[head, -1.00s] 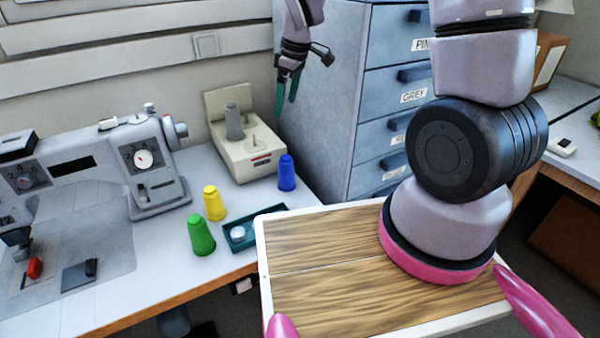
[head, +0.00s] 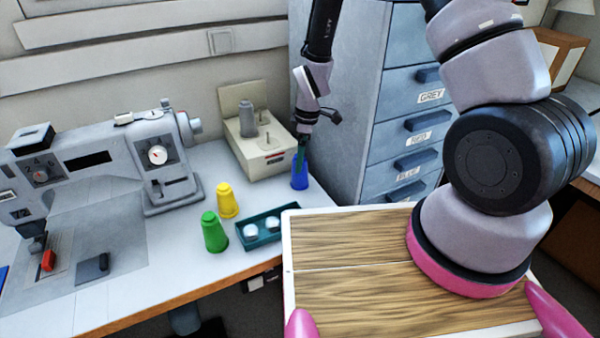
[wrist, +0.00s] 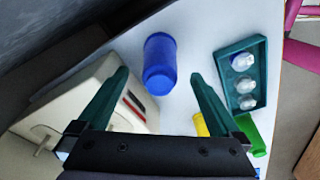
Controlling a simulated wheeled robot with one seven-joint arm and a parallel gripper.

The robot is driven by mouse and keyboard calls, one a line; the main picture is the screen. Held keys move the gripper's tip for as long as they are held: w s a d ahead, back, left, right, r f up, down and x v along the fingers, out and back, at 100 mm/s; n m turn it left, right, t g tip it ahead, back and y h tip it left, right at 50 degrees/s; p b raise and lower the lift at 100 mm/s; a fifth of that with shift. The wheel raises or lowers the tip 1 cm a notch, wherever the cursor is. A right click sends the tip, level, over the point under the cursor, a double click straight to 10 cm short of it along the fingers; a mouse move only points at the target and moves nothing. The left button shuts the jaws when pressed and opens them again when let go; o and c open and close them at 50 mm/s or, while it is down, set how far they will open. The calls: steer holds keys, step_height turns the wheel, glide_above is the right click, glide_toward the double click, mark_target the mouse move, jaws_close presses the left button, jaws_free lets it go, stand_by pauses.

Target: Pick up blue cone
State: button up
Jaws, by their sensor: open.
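The blue cone (head: 300,176) stands upright on the white table, right of the cream thread stand. In the head view my gripper (head: 302,150) is just above it, and the fingers hide part of its top. In the wrist view the blue cone (wrist: 160,66) lies ahead between the two open green fingers (wrist: 160,78), with visible space on both sides. My gripper is open and holds nothing.
The cream thread stand (head: 262,152) is close on the left, beside the grey-blue drawer cabinet (head: 350,90). A yellow cone (head: 227,203), a green cone (head: 214,234) and a teal tray (head: 270,238) with white bobbins stand nearby. A sewing machine (head: 100,165) fills the left.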

mark_target(299, 181)
steer(key=f, duration=0.4)
steer(key=shift+w+a+f, duration=0.1)
steer(key=shift+a+f, duration=0.2)
steer(key=shift+a, duration=0.05)
jaws_close()
